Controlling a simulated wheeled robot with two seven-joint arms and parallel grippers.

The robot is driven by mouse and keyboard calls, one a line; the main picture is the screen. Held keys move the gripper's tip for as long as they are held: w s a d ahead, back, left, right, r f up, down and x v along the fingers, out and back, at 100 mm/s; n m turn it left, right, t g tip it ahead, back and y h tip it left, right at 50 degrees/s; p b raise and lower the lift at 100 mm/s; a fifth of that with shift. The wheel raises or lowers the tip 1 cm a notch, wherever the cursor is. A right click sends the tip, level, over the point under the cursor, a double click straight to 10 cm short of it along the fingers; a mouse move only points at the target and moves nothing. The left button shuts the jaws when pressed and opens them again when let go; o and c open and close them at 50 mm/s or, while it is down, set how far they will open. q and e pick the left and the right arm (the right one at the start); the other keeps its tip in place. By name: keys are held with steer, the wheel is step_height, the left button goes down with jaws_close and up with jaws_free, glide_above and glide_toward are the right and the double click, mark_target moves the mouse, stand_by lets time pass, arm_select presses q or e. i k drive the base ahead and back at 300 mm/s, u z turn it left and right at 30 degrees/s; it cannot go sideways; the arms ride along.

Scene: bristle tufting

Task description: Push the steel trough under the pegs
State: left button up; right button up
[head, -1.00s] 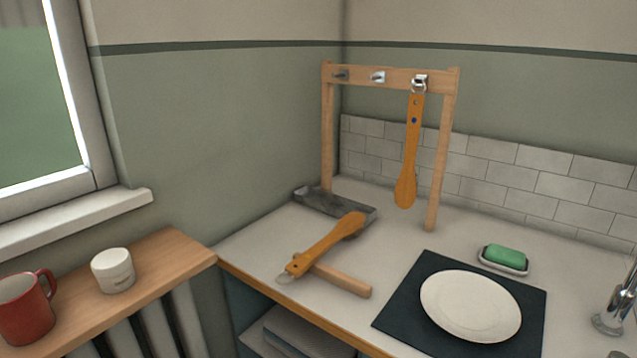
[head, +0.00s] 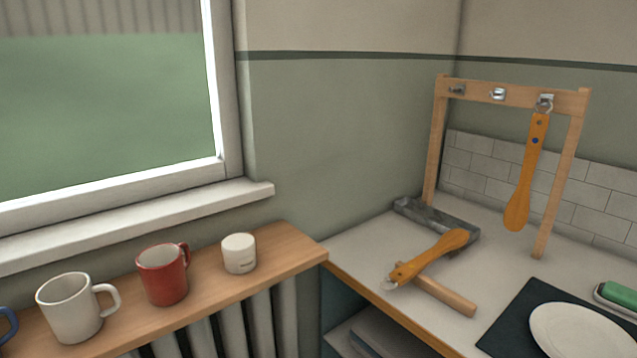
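The grey steel trough (head: 436,217) lies on the white counter, at the left foot of the wooden peg frame (head: 513,95). Part of the trough is hidden behind an orange wooden brush handle (head: 432,256). Three metal pegs sit on the frame's top bar: a left peg (head: 456,90), a middle peg (head: 498,94) and a right peg (head: 545,101). A second orange handle (head: 526,172) hangs from the right peg. The lying handle rests across a light wooden bar (head: 446,295). Neither of my grippers shows in the head view.
A dark mat (head: 508,330) with a white plate (head: 577,337) and a green soap (head: 622,296) are at the right. On the wooden shelf (head: 212,291) at left stand a white mug (head: 72,308), a red mug (head: 162,275) and a white jar (head: 239,253). A window (head: 110,110) is above.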

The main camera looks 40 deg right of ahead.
mark_target(439, 222)
steer(key=u, duration=0.55)
steer(key=k, duration=1)
steer(key=z, duration=1.05)
